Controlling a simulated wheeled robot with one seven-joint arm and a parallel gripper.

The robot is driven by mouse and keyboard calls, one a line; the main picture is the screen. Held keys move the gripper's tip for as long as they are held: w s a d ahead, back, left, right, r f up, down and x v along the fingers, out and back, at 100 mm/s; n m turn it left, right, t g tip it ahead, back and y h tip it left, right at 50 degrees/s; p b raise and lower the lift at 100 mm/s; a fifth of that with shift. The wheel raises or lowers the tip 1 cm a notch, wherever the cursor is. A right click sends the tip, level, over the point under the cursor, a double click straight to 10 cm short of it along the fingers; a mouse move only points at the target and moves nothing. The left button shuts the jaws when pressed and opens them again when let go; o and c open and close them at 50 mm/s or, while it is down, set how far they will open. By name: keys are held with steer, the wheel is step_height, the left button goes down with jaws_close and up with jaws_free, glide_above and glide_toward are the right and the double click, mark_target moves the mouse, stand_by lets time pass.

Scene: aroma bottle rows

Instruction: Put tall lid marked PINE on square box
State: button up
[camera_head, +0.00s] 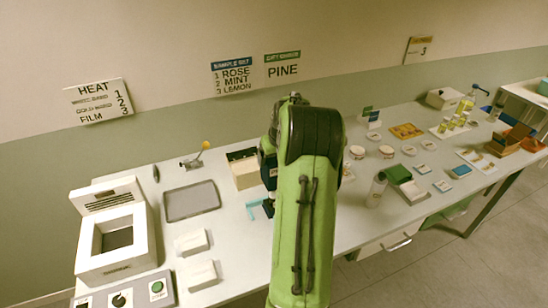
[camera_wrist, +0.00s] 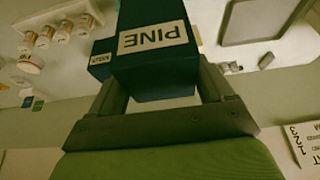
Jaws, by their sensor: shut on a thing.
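A dark blue-teal lid with a pale label reading PINE (camera_wrist: 155,60) fills the upper middle of the wrist view. My gripper (camera_wrist: 160,82) is shut on it, with one finger on each side. The lid's far end runs out of the frame. A smaller dark blue piece with a small label (camera_wrist: 101,60) shows just left of it; I cannot tell whether they touch. In the head view, my arm hides most of the gripper, and a bit of dark teal shows at its left edge. A beige open-topped box (camera_head: 243,174) stands beside it, partly hidden; I cannot tell whether it is the square box.
A grey tray (camera_head: 191,201), a white machine with a square opening (camera_head: 118,240) and white blocks (camera_head: 194,242) stand left of my arm. A light-blue piece (camera_head: 256,208) lies near the box. A white bottle (camera_head: 376,190), round lids and several small bottles (camera_head: 455,124) occupy the right side.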

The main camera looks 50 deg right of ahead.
steer(key=shift+b+x, duration=0.45)
steer(key=shift+x, duration=0.3)
steer(key=shift+s+a+f+b, duration=0.15)
steer(key=shift+s+f+b, duration=0.05)
steer(key=shift+f+b, duration=0.55)
step_height(320, 180, down, 9)
steer(key=b, duration=0.6)
steer(key=shift+r, duration=0.25)
steer(key=shift+f+b, duration=1.3)
steer(key=shift+b, duration=0.05)
stand_by(0.3)
steer(key=o, duration=0.9)
steer(key=shift+r+p, duration=3.45)
steer(key=shift+r, duration=1.15)
steer(key=shift+a, duration=0.1)
